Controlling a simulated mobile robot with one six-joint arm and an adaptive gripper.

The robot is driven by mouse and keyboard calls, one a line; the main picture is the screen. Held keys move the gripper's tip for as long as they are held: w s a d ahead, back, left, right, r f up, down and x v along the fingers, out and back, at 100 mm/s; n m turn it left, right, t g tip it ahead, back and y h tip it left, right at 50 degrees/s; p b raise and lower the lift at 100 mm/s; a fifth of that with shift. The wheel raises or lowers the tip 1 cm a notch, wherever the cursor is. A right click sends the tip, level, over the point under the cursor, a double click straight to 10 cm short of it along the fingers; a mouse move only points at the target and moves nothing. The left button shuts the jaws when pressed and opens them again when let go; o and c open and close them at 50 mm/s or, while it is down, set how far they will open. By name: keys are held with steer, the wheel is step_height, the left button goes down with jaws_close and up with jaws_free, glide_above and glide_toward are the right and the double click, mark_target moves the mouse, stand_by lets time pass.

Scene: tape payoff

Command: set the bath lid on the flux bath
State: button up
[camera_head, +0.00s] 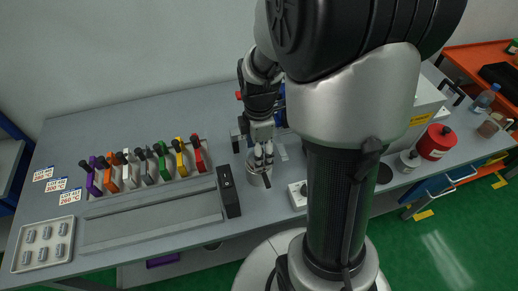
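My gripper (263,163) points down at the middle of the bench, with its fingertips at the top of a small silver cylindrical pot (259,180). The pot may be the flux bath. The fingertips overlap the pot's mouth, and I cannot tell whether they touch it or hold anything. The finger gap is too small to read. A dark round disc (384,174) lies on the bench to the right of my arm. I cannot tell whether it is the bath lid. My arm hides much of the bench behind and right of the pot.
A rack of coloured-handled tools (150,172) and a tray of small grey parts (44,245) stand at the left. A black block (228,190) stands just left of the pot. A white box (298,195) is to its right. A red canister (436,142) stands farther right.

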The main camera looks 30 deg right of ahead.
steer(key=shift+f, duration=0.25)
steer(key=o, duration=0.9)
steer(key=shift+o, duration=0.2)
steer(key=o, duration=0.5)
steer(key=shift+r, duration=0.1)
steer(key=shift+r+p, duration=2.95)
steer(key=shift+r, duration=0.5)
